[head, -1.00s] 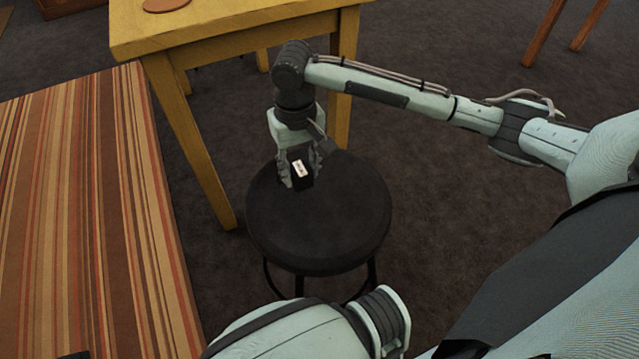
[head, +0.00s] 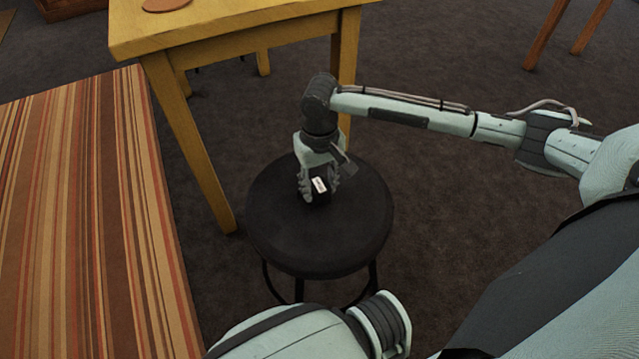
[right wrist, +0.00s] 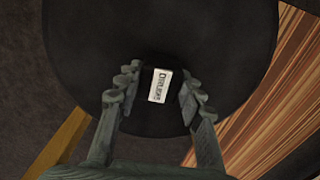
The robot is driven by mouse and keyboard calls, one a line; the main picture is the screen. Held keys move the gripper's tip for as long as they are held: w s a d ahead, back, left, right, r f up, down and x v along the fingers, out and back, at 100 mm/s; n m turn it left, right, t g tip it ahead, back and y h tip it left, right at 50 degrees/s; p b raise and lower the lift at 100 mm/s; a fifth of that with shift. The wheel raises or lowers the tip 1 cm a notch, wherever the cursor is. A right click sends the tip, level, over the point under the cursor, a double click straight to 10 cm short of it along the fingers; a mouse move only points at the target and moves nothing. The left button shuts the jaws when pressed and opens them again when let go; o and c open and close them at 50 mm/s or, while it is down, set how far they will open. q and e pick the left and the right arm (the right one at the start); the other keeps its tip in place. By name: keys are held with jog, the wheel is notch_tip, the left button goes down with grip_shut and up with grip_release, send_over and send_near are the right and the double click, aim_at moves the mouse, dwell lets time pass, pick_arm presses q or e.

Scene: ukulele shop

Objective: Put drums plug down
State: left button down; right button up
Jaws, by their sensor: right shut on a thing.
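The drums plug (head: 319,186) is a small black block with a white label. In the right wrist view the plug (right wrist: 160,88) lies between the two fingers, its label lettered but only partly readable. My right gripper (head: 319,190) is shut on it, over the round black stool seat (head: 325,240). The plug is at or just above the seat; I cannot tell whether it touches. In the right wrist view my right gripper (right wrist: 155,100) has a finger on each side of the plug, with the stool seat (right wrist: 220,60) behind. My left gripper is not visible.
A yellow wooden table (head: 215,32) with a brown round disc (head: 166,5) stands behind the stool. A striped surface (head: 90,210) fills the left side. Dark carpet (head: 450,60) is open behind my right arm. The rest of the stool seat is clear.

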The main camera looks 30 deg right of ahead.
jog(key=o, duration=0.9)
